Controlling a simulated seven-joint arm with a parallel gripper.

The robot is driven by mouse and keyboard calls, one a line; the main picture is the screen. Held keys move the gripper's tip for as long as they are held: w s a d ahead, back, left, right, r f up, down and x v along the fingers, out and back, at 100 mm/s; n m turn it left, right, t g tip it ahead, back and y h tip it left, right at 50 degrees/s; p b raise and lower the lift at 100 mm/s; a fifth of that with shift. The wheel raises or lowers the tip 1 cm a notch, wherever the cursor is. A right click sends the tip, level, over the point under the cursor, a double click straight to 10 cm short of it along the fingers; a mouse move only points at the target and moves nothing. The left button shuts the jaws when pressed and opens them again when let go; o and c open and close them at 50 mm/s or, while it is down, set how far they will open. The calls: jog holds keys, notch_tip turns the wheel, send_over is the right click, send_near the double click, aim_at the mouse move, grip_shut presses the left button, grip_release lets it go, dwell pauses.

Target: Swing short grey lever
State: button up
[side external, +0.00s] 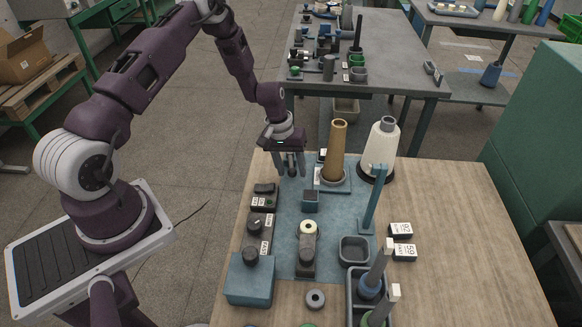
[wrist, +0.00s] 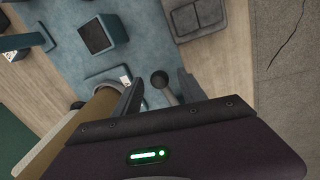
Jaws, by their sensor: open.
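The short grey lever shows in the wrist view as a dark round knob (wrist: 160,79) on a grey stem. In that view it lies between the two fingers of my gripper, with a visible gap to each. My gripper (side external: 291,171) is open and points down at the far left end of the blue machine plate (side external: 318,262). In the side view the fingers largely hide the lever. I cannot tell how deep the lever sits between the fingers.
A brown cone (side external: 339,150) stands just right of my gripper, with a cream cone (side external: 382,145) beyond it. A blue post (side external: 374,200) rises nearer the camera. Switch boxes (side external: 262,224) line the left edge. The table's right side (side external: 470,230) is clear.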

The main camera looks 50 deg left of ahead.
jog(key=shift+c, duration=0.2)
grip_shut()
jog(key=shift+r, duration=0.1)
dwell(1.1)
